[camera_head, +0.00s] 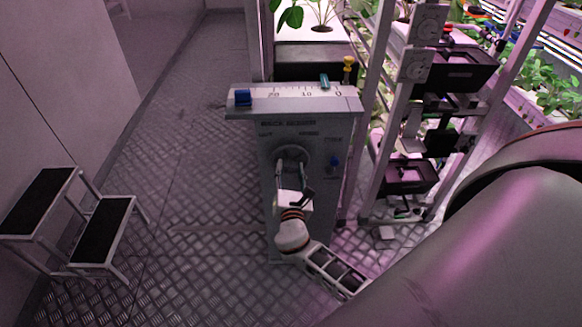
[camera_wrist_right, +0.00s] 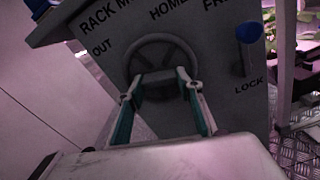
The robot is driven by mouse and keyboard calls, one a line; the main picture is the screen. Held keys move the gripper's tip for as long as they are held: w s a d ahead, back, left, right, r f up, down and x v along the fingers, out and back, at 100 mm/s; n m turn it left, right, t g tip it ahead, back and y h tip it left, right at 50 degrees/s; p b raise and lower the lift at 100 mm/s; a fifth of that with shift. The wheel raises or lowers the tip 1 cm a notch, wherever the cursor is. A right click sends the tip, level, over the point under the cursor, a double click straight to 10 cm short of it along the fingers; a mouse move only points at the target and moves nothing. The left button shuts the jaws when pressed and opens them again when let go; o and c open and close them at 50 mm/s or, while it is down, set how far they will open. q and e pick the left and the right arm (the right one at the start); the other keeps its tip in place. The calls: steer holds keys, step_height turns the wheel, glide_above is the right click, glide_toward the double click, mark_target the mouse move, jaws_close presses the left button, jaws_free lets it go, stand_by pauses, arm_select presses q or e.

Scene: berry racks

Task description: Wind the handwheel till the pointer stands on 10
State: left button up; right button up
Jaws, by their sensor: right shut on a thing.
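The handwheel (camera_head: 303,152) is a dark ring on the front of the grey rack mover cabinet (camera_head: 335,205). It also shows in the right wrist view (camera_wrist_right: 161,40). My right gripper (camera_head: 291,168) comes up from below and is shut on the handwheel, with one finger on each side in the wrist view (camera_wrist_right: 158,92). A pale scale (camera_head: 290,92) on the cabinet top reads 20, 10, 0 from left to right. A teal marker, seemingly the pointer (camera_head: 324,80), stands between 10 and 0, roughly midway. My left gripper is out of view.
A blue lock knob (camera_head: 334,162) sits right of the wheel. A blue block (camera_head: 242,97) is at the scale's left end, and a yellow knob (camera_head: 348,65) stands behind its right end. Plant racks (camera_head: 376,120) are close on the right. A step stool (camera_head: 103,230) stands left; floor between is clear.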

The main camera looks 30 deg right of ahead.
steer(key=shift+n, duration=0.6)
steer(key=o, duration=1.1)
steer(key=shift+s, duration=0.1)
steer(key=v, duration=1.2)
